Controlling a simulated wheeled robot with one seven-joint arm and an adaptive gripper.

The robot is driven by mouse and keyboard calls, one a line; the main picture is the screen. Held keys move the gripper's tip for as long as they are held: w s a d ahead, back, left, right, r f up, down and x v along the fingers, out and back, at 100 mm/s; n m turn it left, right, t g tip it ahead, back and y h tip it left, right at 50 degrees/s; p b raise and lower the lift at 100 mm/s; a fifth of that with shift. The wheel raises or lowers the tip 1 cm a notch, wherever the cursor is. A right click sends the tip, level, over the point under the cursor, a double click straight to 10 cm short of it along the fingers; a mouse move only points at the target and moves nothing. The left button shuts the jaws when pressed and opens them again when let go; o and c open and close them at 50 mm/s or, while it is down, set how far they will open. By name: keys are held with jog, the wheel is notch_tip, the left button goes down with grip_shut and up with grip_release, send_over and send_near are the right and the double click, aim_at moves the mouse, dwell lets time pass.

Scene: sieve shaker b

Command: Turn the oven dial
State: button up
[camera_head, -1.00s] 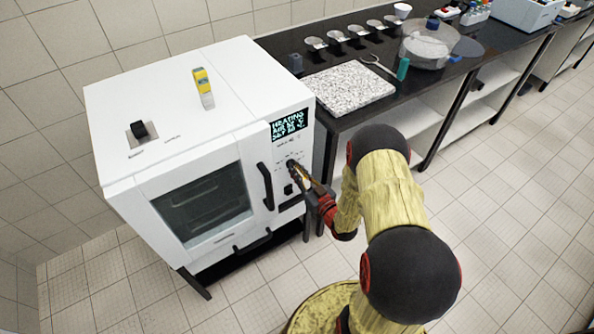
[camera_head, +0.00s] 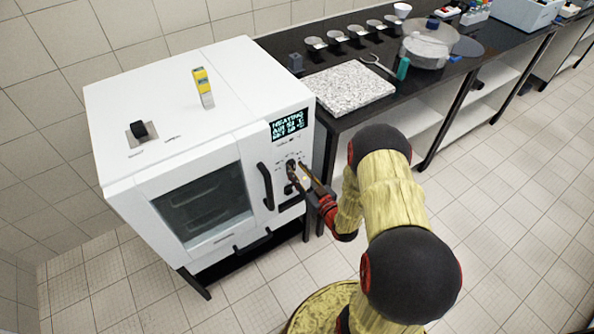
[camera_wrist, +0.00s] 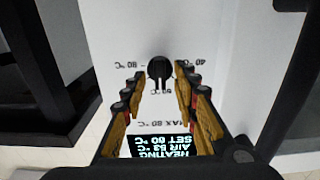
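The white oven (camera_head: 120,95) stands against the wall at the left, with its door shut and a lit display (camera_head: 288,125) at the upper right of its front. The display also shows upside down in the wrist view (camera_wrist: 165,146), with a "HEATING" line and air and set temperatures. The round black dial (camera_wrist: 159,70) has temperature marks around it. My gripper (camera_head: 297,167) is at the control panel, its fingers spread on either side of the dial. In the wrist view my gripper (camera_wrist: 160,74) shows gaps between both fingertips and the dial.
A black door handle (camera_head: 265,186) is just left of my gripper. A dark bench (camera_head: 340,118) with a speckled slab (camera_head: 347,87) stands to the right.

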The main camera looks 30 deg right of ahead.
jog(key=s, duration=1.1)
jog(key=shift+s+d, duration=0.2)
jog(key=shift+s, duration=0.15)
